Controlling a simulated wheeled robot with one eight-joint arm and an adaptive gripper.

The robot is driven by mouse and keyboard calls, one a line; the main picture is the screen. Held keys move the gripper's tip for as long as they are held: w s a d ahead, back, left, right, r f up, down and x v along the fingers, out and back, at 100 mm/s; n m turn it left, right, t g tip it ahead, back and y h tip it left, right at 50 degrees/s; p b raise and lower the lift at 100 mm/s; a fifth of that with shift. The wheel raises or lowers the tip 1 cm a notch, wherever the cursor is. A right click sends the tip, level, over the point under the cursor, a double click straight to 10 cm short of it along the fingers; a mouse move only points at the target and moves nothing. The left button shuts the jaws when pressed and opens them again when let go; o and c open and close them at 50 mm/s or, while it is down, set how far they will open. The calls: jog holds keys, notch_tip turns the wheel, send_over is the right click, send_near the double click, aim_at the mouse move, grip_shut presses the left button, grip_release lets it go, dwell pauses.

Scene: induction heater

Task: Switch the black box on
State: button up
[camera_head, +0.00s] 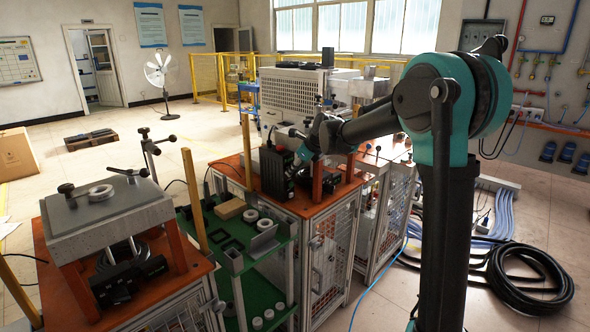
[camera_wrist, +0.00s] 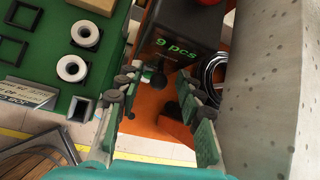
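The black box (camera_head: 275,172) stands on the orange top of the middle cabinet. In the wrist view the black box (camera_wrist: 190,22) shows green lettering reading "9 pcs" on its face. In the head view my gripper (camera_head: 303,158) is close to the right side of the box. I cannot tell whether the fingers touch the box or knob.
A pale concrete-like block (camera_wrist: 270,80) stands close on the right of my fingers. A green shelf (camera_wrist: 35,55) with white rings lies to the left. Another dark box (camera_head: 130,280) sits under the left press. A coiled black cable (camera_wrist: 213,75) lies beside the black box.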

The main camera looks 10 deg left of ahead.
jog(key=v, duration=1.1)
jog(key=shift+s+d+r, duration=0.15)
jog(key=shift+d+r, duration=0.05)
jog(key=s+d+f+n+h, duration=0.1)
jog(key=s+d+f+n, duration=0.7)
jog(key=s, duration=0.3)
jog(key=s+d+f+n+g+h, duration=0.1)
jog(key=s+d+f+n+h, duration=0.1)
jog(key=s+d+f+n, duration=0.6)
jog(key=s+d+f+n+h, duration=0.2)
jog(key=s+d+f+n, duration=0.5)
jog(key=s+f, duration=0.4)
jog(key=s+d, duration=0.1)
jog(key=s, duration=0.2)
jog(key=shift+d+n, duration=0.2)
jog(key=shift+n, duration=0.2)
jog(key=shift+c, duration=0.4)
